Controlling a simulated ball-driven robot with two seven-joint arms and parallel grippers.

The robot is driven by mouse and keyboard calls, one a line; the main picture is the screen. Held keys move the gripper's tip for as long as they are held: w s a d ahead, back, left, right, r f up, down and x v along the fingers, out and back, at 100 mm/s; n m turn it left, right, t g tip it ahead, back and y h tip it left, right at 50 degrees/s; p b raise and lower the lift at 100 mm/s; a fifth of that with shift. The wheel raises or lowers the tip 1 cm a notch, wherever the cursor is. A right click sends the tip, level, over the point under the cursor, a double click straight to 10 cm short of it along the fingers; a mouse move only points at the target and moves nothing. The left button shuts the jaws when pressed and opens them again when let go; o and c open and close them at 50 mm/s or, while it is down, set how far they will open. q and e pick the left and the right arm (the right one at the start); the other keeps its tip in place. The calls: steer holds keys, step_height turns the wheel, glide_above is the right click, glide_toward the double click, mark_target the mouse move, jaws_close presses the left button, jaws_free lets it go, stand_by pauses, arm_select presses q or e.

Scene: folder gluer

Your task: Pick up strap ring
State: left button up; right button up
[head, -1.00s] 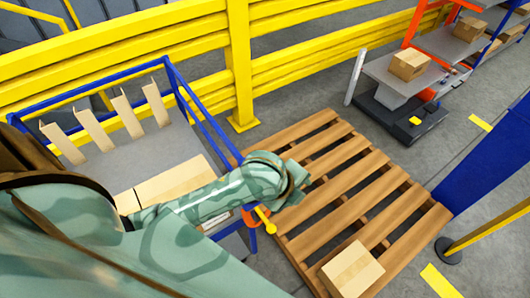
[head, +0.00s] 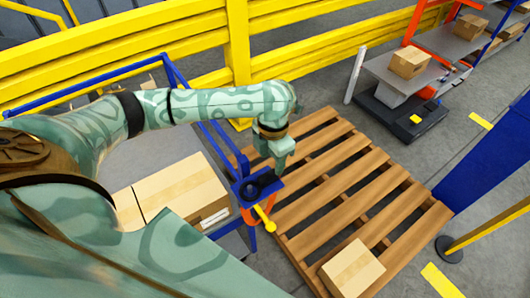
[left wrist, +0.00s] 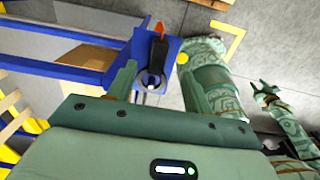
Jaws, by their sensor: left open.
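A small blue shelf plate (head: 243,192) stands at the corner of the blue-framed table, with a dark ring-like piece, which looks like the strap ring (head: 264,187), on it. In the left wrist view a grey ring with a dark middle (left wrist: 151,80) shows on the blue plate (left wrist: 172,48), beside a black strip with an orange tip. My left gripper (head: 279,163) points down just above the plate's far side. It is open and empty, and the ring lies ahead of its jaws, apart from them as far as I can tell. My right gripper (left wrist: 267,90) shows small in the left wrist view, fingers apart.
A yellow-knobbed lever (head: 265,220) and an orange part are below the plate. Cartons (head: 185,190) lie on the table. A wooden pallet (head: 345,195) with one box (head: 352,270) is to the right. Yellow rails (head: 130,50) stand behind.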

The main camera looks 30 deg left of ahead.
mark_target(270, 174)
arm_select(q)
steer(key=f+b, duration=0.1)
steer(key=f, duration=0.5)
steer(key=shift+s+a+f+b, duration=0.15)
steer(key=shift+a+f+b, duration=0.05)
steer(key=shift+f+b, duration=0.2)
steer(key=shift+f, duration=0.25)
jaws_close()
